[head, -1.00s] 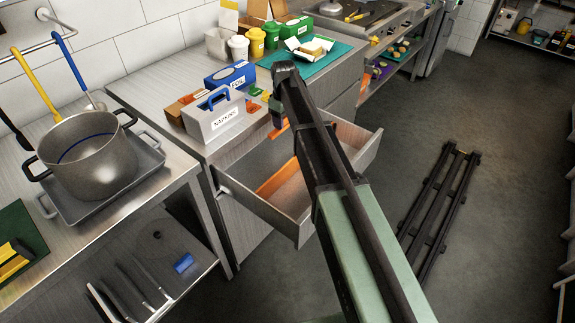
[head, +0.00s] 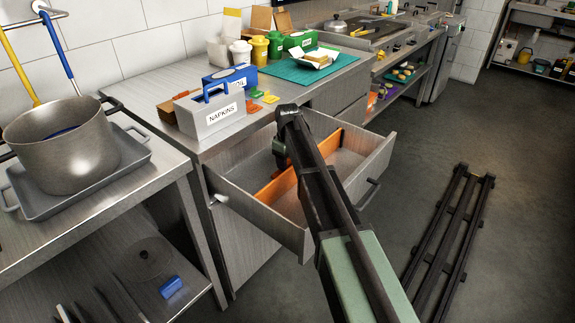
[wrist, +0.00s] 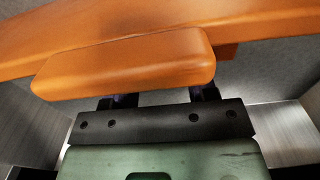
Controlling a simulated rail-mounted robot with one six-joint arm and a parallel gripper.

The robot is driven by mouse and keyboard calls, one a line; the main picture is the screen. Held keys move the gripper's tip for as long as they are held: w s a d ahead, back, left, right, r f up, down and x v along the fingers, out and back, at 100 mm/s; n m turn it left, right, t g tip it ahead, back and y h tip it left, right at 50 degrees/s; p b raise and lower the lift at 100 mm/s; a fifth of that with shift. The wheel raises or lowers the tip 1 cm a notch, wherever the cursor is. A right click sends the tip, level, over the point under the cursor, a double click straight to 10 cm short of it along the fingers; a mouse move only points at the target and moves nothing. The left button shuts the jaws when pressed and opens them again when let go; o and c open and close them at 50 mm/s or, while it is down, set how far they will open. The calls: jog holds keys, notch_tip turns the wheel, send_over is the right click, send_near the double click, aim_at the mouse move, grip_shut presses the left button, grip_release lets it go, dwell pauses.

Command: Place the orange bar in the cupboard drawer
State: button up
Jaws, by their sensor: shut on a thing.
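The orange bar (wrist: 125,65) is held across the fingers of my gripper (wrist: 162,98) in the wrist view, which is shut on it. In the head view my gripper (head: 281,160) is over the open cupboard drawer (head: 262,215), low inside its opening. An orange divider (head: 275,187) runs along the drawer; it also shows behind the bar in the wrist view (wrist: 265,18). In the head view I cannot pick out the bar from the divider and my arm. Whether the bar touches the divider or drawer floor is not clear.
A pot (head: 62,150) sits on a tray at the left. A dark rack (head: 448,240) lies on the floor at right.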

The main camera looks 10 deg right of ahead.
jog(key=shift+f+b, duration=0.25)
jog(key=shift+b, duration=0.05)
jog(key=o, duration=0.9)
jog(key=shift+r, duration=0.1)
notch_tip(320, 180, up, 12)
jog(key=p, duration=1.2)
jog(key=shift+r+p, duration=0.25)
jog(key=shift+p, duration=0.1)
